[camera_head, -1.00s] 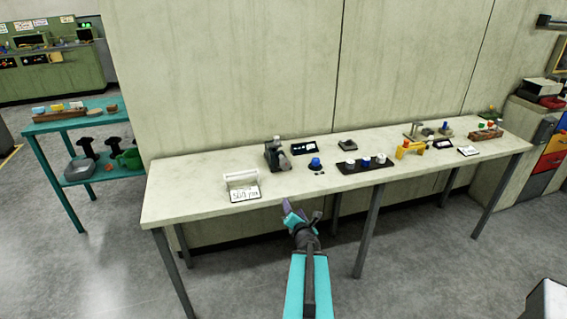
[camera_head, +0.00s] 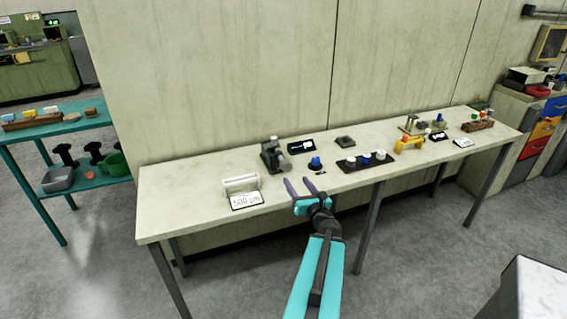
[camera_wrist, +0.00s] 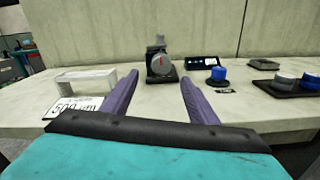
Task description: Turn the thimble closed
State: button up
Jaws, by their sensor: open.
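A dark grey stand device (camera_head: 273,155) with a round grey knob sits toward the back of the bench. In the wrist view the knob (camera_wrist: 161,64) faces me and has a red mark; it looks like the thimble, but I cannot be sure. My gripper (camera_head: 300,185) is open and empty at the bench's front edge, short of the device. In the wrist view its purple fingers (camera_wrist: 160,78) point forward, with the knob straight ahead between the tips and clearly beyond them. A blue knob on a black base (camera_head: 315,164) stands right of the device.
A white bridge-shaped bar (camera_head: 240,183) and a "500 µm" card (camera_head: 246,200) lie left of my gripper. A dark tray (camera_head: 346,168) with white and blue knobs and a yellow clamp-like piece (camera_head: 408,143) stand to the right. The bench (camera_head: 190,205) is bare at left.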

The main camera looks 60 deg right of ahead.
aim_at(287, 168)
dwell(0.5)
jog(key=shift+w+d+f+b, duration=0.2)
jog(key=shift+d+b, duration=0.1)
jog(key=shift+b, duration=0.75)
jog(key=b+x, duration=0.3)
jog(key=b, duration=0.5)
jog(key=b+x, duration=0.1)
jog(key=b, duration=0.7)
jog(key=shift+w+d+b, duration=0.2)
jog(key=shift+w+b, duration=0.15)
jog(key=shift+b, duration=0.05)
jog(key=x, duration=0.2)
jog(key=shift+w+d+r+p, duration=0.2)
jog(key=shift+w+d+p, duration=0.05)
jog(key=shift+d+p, duration=0.05)
jog(key=shift+x, duration=2.75)
jog(key=shift+c, duration=0.4)
jog(key=shift+a, duration=0.1)
jog(key=c, duration=1)
